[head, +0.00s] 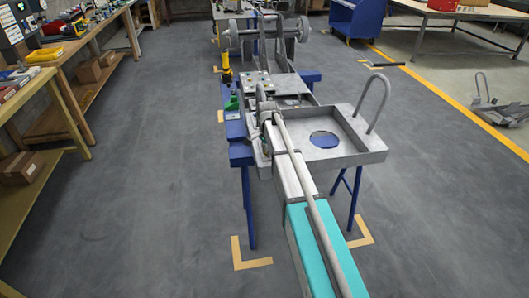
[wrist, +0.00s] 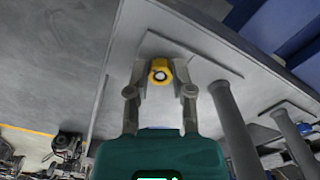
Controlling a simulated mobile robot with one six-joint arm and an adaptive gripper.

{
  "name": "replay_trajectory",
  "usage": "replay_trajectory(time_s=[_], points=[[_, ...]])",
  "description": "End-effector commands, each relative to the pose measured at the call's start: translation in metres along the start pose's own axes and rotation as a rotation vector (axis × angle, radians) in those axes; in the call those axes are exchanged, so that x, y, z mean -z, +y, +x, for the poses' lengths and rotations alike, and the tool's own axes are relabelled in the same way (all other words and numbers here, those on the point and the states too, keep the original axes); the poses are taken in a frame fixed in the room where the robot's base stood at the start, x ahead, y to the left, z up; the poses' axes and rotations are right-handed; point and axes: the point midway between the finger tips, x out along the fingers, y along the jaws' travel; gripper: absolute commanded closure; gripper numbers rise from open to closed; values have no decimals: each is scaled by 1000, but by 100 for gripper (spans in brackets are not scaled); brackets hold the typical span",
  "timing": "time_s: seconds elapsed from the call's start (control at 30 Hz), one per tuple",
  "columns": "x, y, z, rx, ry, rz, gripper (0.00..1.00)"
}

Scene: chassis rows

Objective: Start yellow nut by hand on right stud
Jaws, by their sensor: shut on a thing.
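In the wrist view my gripper (wrist: 161,78) is shut on the yellow nut (wrist: 160,66), with one grey finger on each side of it. The nut's round opening faces the camera and has a pale centre; I cannot tell whether that is a stud end or the surface behind. The nut is in front of a grey metal plate (wrist: 208,58); whether it touches anything there is unclear. The right stud cannot be made out for certain. In the head view my arm reaches to the grey chassis (head: 372,157), and the nut and fingertips are too small or hidden to see.
Thick grey posts (wrist: 233,125) stand close to the right of my gripper in the wrist view. The chassis tray carries a bent grey hoop (head: 386,92) and rests on blue supports (head: 249,205). A workbench (head: 75,60) runs along the left. Open floor (head: 160,150) lies between.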

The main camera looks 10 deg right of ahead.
Motion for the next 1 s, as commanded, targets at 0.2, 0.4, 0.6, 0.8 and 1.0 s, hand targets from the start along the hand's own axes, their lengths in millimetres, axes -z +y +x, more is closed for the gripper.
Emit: replay_trajectory(time_s=[0.2,0.4,0.6,0.8,1.0], points=[[0,0,0,0,1,38,100],[0,0,0,0,1,37,100],[0,0,0,0,1,36,40],[0,0,0,0,1,35,30],[0,0,0,0,0,35,30]])
